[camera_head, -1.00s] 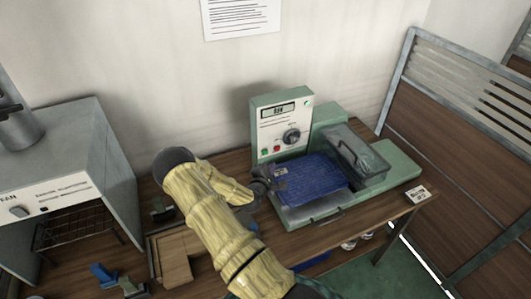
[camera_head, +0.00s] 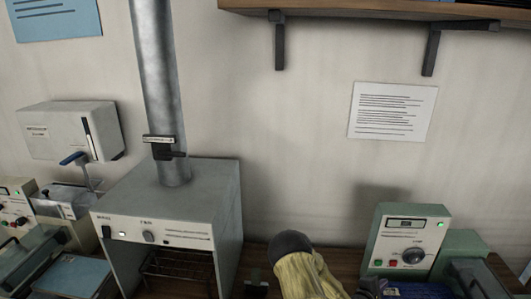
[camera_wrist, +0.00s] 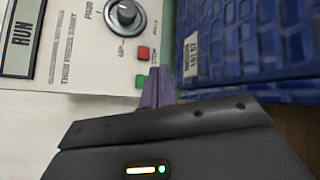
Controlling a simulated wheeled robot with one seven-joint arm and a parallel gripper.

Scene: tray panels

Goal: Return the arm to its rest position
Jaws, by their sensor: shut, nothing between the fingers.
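My arm, in a yellow sleeve (camera_head: 305,275), rises from the bottom edge of the head view. My gripper (camera_wrist: 157,86) shows in the wrist view with its two purple fingers closed together and nothing between them. Its fingertips are in front of the red and green buttons of the green-framed control unit (camera_head: 408,242), left of a blue gridded panel (camera_wrist: 245,45). Whether they touch anything I cannot tell. In the head view the gripper is only a dark shape at the bottom edge, and most of the panel is cut off.
A grey fume cabinet (camera_head: 200,195) with a vertical pipe (camera_head: 158,80) stands left of my arm. A shelf (camera_head: 370,12) with brackets hangs above. A white notice (camera_head: 393,111) is on the wall. A blue-topped box (camera_head: 75,277) lies at lower left.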

